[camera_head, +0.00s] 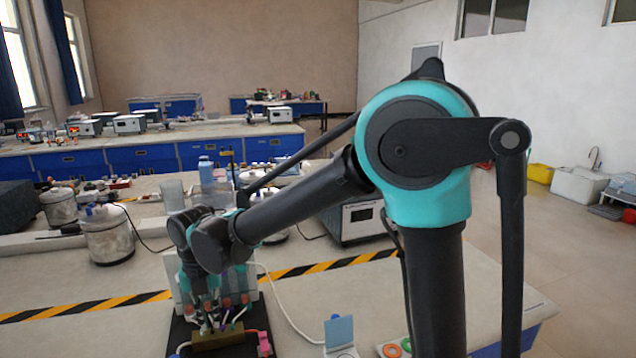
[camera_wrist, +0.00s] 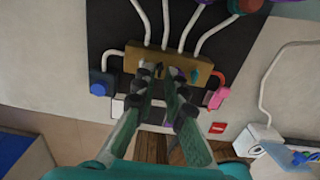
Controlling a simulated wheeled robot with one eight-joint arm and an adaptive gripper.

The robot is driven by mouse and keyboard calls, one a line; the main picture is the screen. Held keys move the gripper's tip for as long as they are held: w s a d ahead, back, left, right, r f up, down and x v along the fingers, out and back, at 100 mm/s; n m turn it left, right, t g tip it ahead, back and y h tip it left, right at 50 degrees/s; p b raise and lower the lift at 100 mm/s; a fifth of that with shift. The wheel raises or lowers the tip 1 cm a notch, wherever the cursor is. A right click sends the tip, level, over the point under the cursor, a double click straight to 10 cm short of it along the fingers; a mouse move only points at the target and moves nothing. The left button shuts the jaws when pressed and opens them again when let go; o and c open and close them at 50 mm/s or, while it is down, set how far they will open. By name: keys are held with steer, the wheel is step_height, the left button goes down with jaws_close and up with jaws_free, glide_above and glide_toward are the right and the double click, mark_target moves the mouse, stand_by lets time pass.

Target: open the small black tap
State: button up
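A brass manifold block (camera_wrist: 128,60) sits on a black board in the wrist view, with white tubes entering its far side. It also shows low in the head view (camera_head: 218,338). My gripper (camera_wrist: 162,76) is over the front of the block, its two fingers partly spread with a narrow gap between the tips. A small dark shape shows at that gap; it may be the small black tap, but the fingertips cover most of it. I cannot tell whether they touch it. A teal handle (camera_wrist: 196,76) is just right of the right fingertip.
A blue fitting (camera_wrist: 98,88) stands left of the block and a pink one (camera_wrist: 216,97) right of it. A white box with a blue flap (camera_head: 339,335) is on the bench nearby.

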steer(key=shift+f, duration=0.25)
steer(key=shift+r, duration=0.35)
stand_by(0.3)
jaws_close()
steer(key=shift+c, duration=1.1)
jaws_free()
steer(key=shift+o, duration=1.1)
